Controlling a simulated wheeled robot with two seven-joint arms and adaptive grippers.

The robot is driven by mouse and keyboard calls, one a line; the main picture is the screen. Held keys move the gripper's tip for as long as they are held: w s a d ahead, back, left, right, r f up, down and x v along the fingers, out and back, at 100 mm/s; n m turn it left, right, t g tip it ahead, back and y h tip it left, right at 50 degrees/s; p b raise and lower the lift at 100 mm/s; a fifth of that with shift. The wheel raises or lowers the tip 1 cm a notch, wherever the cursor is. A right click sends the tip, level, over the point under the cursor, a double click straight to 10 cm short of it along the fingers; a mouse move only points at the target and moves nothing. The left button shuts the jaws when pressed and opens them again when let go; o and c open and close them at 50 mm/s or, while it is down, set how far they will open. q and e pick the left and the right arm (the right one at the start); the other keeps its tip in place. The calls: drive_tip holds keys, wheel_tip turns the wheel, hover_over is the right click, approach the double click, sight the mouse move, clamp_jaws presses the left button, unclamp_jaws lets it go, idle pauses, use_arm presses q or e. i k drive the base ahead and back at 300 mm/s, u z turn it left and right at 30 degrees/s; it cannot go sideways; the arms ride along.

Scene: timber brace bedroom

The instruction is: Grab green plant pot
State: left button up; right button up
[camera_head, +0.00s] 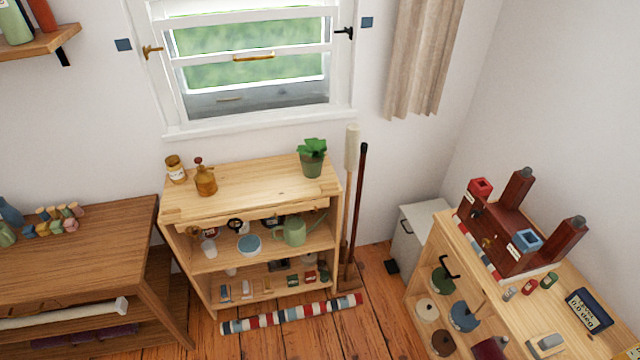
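The green plant pot (313,167) stands upright on the right end of the top of a light wooden shelf unit (245,190) under the window. A leafy green plant (312,147) grows out of it. Neither of my grippers shows in the head view, so nothing of mine touches the pot. The pot is fully in sight.
A jar (176,169) and an amber bottle (205,178) stand on the same top, at its left end. Long-handled tools (352,200) lean right of the unit. A brown table (70,250) is at left, a cluttered light unit (540,290) at right. Floor lies between.

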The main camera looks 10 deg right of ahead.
sight(312, 155)
drive_tip(key=z, duration=0.15)
drive_tip(key=k, duration=0.35)
drive_tip(key=u, duration=1.4)
drive_tip(key=i, duration=1.45)
drive_tip(key=z, duration=0.85)
drive_tip(key=i, duration=0.55)
drive_tip(key=z, duration=0.55)
